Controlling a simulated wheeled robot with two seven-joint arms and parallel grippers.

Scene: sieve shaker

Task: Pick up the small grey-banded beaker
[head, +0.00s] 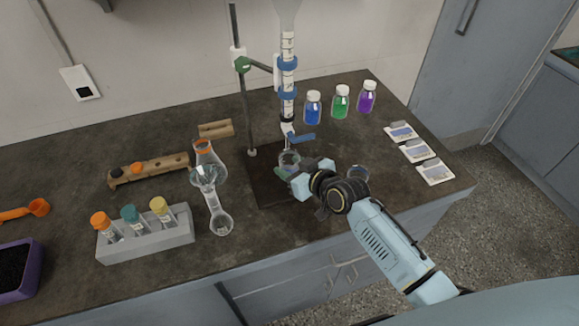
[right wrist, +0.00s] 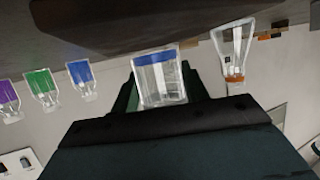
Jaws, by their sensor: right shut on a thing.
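My right gripper (head: 296,180) reaches in from the lower right and is shut on a small clear glass beaker (head: 289,160) under the burette's tip. In the right wrist view, which looks upside down, this beaker (right wrist: 160,84) sits between the greenish fingers and shows a blue band near its base; I see no grey band on it. I cannot tell whether its base touches the stand's dark base plate (head: 268,188). My left gripper is not in view.
The burette (head: 288,75) and stand rod (head: 241,90) rise close by the held beaker. Blue, green and purple bottles (head: 341,101) stand behind. A flask (head: 219,215), a tube rack (head: 146,235) and a wooden rack (head: 149,170) are left. Cards (head: 417,151) lie right.

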